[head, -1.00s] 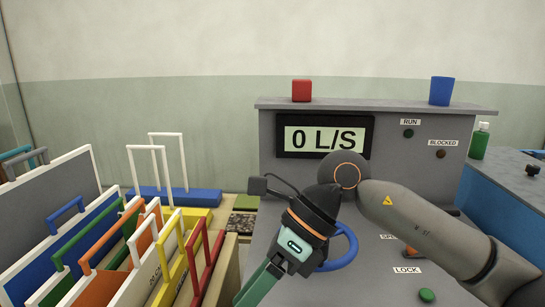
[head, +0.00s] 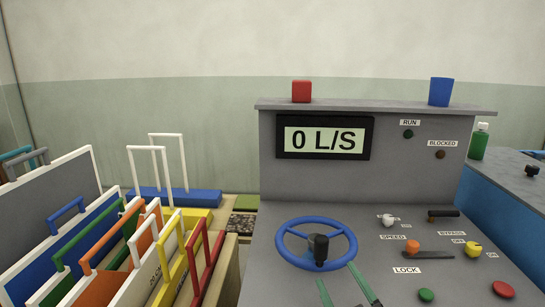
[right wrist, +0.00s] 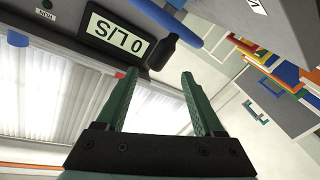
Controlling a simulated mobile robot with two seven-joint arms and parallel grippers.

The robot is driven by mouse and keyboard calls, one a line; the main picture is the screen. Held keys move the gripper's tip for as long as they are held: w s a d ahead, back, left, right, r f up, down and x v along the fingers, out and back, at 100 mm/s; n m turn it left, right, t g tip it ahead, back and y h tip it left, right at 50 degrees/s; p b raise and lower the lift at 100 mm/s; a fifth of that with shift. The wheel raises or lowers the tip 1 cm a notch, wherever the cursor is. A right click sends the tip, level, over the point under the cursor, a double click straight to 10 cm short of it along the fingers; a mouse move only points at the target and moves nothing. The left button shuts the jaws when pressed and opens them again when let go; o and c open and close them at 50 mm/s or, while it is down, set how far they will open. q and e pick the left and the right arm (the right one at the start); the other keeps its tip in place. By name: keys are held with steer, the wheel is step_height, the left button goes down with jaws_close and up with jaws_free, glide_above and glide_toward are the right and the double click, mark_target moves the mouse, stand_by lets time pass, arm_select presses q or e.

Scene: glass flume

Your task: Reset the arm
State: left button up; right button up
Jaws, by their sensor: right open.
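My right gripper (head: 337,275) shows at the bottom edge of the head view, only its green fingers in sight, in front of the blue handwheel (head: 284,246). The fingers are apart and nothing is between them. The right wrist view also shows the open, empty fingers (right wrist: 160,78), pointing toward the wheel's black knob (right wrist: 163,52) and part of its blue rim (right wrist: 170,22). The knob (head: 319,248) stands up from the wheel in the head view. The rest of my right arm is out of the head view. My left gripper is not in view.
The grey console carries a display (head: 325,137) reading 0 L/S, an orange knob (head: 412,246), a yellow knob (head: 473,249), a green button (head: 426,295) and a red button (head: 503,289). A red block (head: 301,91) and blue cup (head: 440,91) stand on top. Coloured handled panels (head: 100,260) crowd the left.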

steer(key=s+d+f+m+g+h, duration=0.1)
steer(key=s+d+f+m+g, duration=0.15)
steer(key=s+f+g, duration=0.4)
steer(key=s+d+f+m+g+h, duration=0.1)
steer(key=s+d+f+h, duration=0.2)
steer(key=f, duration=0.6)
steer(key=s+d+f+m+g+y, duration=0.1)
steer(key=s+d+f+g, duration=0.2)
steer(key=s, duration=0.5)
steer(key=s+d+f+m+g, duration=0.1)
steer(key=s+f+g, duration=0.35)
steer(key=s, duration=0.35)
steer(key=w+a+f+t+y+p, duration=0.2)
steer(key=w+a+f+t+p, duration=0.2)
steer(key=a+t+p, duration=0.1)
steer(key=shift+w+f+t+p, duration=0.25)
steer(key=shift+t+p, duration=0.45)
steer(key=shift+p, duration=0.45)
steer(key=shift+o, duration=0.3)
steer(key=shift+d, duration=0.15)
